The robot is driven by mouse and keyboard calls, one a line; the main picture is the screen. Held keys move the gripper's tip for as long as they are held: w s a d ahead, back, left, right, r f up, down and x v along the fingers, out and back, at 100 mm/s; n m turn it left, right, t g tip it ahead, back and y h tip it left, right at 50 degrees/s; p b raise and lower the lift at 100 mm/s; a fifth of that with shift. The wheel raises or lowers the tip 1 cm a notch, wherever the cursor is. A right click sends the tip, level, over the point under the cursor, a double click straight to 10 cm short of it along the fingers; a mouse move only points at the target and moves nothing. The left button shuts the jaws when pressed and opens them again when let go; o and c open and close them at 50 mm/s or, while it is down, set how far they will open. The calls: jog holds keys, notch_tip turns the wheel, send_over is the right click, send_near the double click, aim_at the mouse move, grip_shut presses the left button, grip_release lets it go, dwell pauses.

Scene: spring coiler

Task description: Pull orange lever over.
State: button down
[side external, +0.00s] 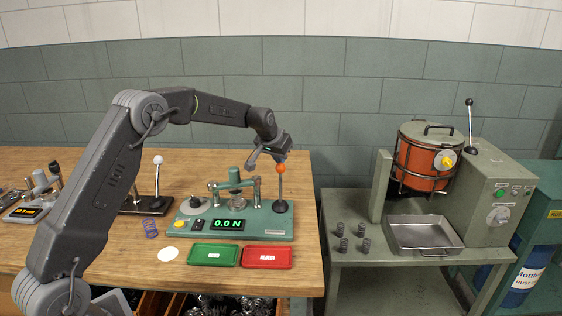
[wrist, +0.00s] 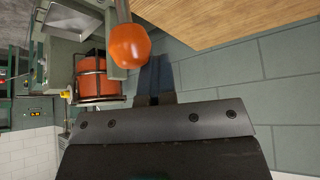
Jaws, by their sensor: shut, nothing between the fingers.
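The orange lever has a round orange knob (side external: 281,168) on a thin upright rod, standing at the right end of the green tester base (side external: 262,233). The knob also shows large in the wrist view (wrist: 129,45), just beyond my fingers. My gripper (side external: 262,158) is shut and empty, close to the knob on its upper left in the side view. In the wrist view my gripper (wrist: 154,99) has its fingertips beside the knob. I cannot tell whether they touch it.
The tester has a display (side external: 228,225) reading 0.0 N. A green tray (side external: 213,264) and a red tray (side external: 267,267) lie in front. A white-knobbed lever (side external: 158,160) stands to the left. A separate machine with an orange drum (side external: 418,178) and a metal pan (side external: 424,250) is at right.

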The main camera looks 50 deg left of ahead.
jog(key=shift+g, duration=0.7)
jog(key=f, duration=0.1)
jog(key=s+f, duration=0.1)
jog(key=f, duration=0.1)
jog(key=s+d+f, duration=0.1)
jog(key=f, duration=0.1)
jog(key=shift+s+d, duration=0.1)
jog(key=shift+s, duration=0.05)
jog(key=shift+s+d+f, duration=0.3)
jog(key=shift+s, duration=0.2)
jog(key=shift+s+d+f, duration=0.25)
jog(key=shift+s+d, duration=0.05)
jog(key=shift+s, duration=0.15)
jog(key=shift+s+f, duration=0.15)
jog(key=shift+s, duration=0.05)
jog(key=shift+d+r, duration=0.2)
jog(key=shift+r, duration=0.4)
jog(key=shift+d+r, duration=0.2)
jog(key=shift+r, duration=0.4)
jog(key=shift+r, duration=0.1)
